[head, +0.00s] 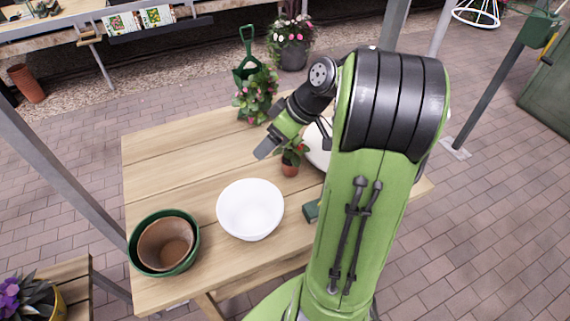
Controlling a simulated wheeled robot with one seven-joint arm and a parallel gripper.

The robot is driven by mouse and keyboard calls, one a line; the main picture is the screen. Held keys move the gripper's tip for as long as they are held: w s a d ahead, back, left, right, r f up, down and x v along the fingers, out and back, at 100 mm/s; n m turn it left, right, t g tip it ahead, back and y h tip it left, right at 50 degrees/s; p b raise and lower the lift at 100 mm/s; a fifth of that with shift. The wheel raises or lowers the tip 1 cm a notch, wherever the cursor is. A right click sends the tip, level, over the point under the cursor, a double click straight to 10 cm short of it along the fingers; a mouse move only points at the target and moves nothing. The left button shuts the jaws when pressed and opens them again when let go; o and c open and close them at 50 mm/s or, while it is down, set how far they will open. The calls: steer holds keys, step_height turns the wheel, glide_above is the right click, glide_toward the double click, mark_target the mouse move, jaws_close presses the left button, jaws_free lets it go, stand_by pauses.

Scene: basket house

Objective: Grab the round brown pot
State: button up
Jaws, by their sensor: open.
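A round brown pot (152,246) sits inside a larger dark green pot (138,264) at the front left corner of the wooden table (165,160). Its open top faces up and it looks empty; its lower part is hidden by the green pot. My gripper (264,150) is over the table's back middle, well to the upper right of the brown pot and apart from it. It is open, with no object seen in it. A small brown pot with a leafy plant (290,166) stands just right of my gripper.
A white bowl (250,209) stands right of the green pot. A flowering plant (257,92) and a green scoop (247,50) are at the back. My arm partly hides a white plate (317,146) and a small green block (311,210). The table's left middle is clear.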

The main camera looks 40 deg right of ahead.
steer(key=s+d+f+t+y+b, duration=0.25)
steer(key=d+f, duration=0.55)
steer(key=d, duration=0.4)
steer(key=n+t, duration=0.1)
steer(key=t, duration=0.3)
glide_toward(298, 161)
steer(key=shift+g, duration=0.25)
steer(key=b+x, duration=0.4)
steer(key=x, duration=0.6)
steer(key=shift+w+f, duration=0.2)
steer(key=shift+w, duration=0.05)
steer(key=shift+r, duration=0.15)
steer(key=c, duration=0.8)
